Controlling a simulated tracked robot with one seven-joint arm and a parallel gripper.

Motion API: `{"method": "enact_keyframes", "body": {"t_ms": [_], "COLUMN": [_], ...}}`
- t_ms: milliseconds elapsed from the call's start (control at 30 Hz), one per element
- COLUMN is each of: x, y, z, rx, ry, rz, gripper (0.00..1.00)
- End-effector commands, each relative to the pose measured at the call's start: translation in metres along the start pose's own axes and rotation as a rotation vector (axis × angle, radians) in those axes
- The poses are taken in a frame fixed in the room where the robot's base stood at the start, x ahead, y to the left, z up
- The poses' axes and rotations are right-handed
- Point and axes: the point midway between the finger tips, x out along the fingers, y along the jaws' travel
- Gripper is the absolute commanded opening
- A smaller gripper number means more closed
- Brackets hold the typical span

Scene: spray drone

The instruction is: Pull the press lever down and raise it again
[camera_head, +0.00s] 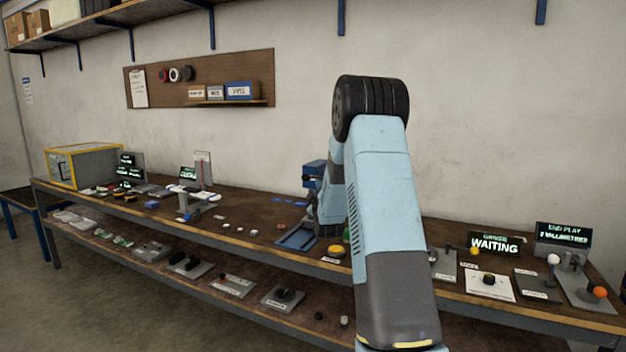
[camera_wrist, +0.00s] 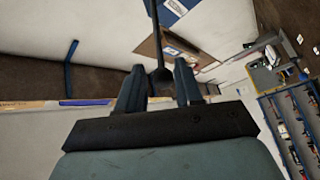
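In the wrist view, the press lever is a thin dark rod (camera_wrist: 154,35) that comes in from the top edge and ends in a round black knob (camera_wrist: 162,76). The knob sits between the two dark fingers of my gripper (camera_wrist: 160,80). In the head view, a blue press (camera_head: 315,172) stands on the bench, mostly hidden behind my arm. My gripper and the lever are hidden there.
The wooden bench (camera_head: 252,212) carries a yellow-edged box (camera_head: 85,165), a white drone-like part (camera_head: 192,190), and a yellow button (camera_head: 335,251) near my arm. At right are a "WAITING" display (camera_head: 495,244) and small levers with white (camera_head: 553,259) and orange knobs (camera_head: 600,292).

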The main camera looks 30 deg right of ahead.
Motion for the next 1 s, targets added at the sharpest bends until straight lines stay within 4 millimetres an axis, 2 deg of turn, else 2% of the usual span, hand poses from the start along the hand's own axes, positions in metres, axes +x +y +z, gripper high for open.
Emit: {"method": "enact_keyframes", "body": {"t_ms": [300,500,700,1000], "x": [0.057,0.083,0.095,0.096], "y": [0.0,0.0,0.0,0.0], "z": [-0.001,0.0,-0.001,-0.001], "rx": [0.001,0.001,0.001,0.001], "ry": [0.001,0.0,0.0,0.0], "rz": [0.001,0.0,0.0,-0.001], "gripper": [0.35,0.35,0.35,0.35]}}
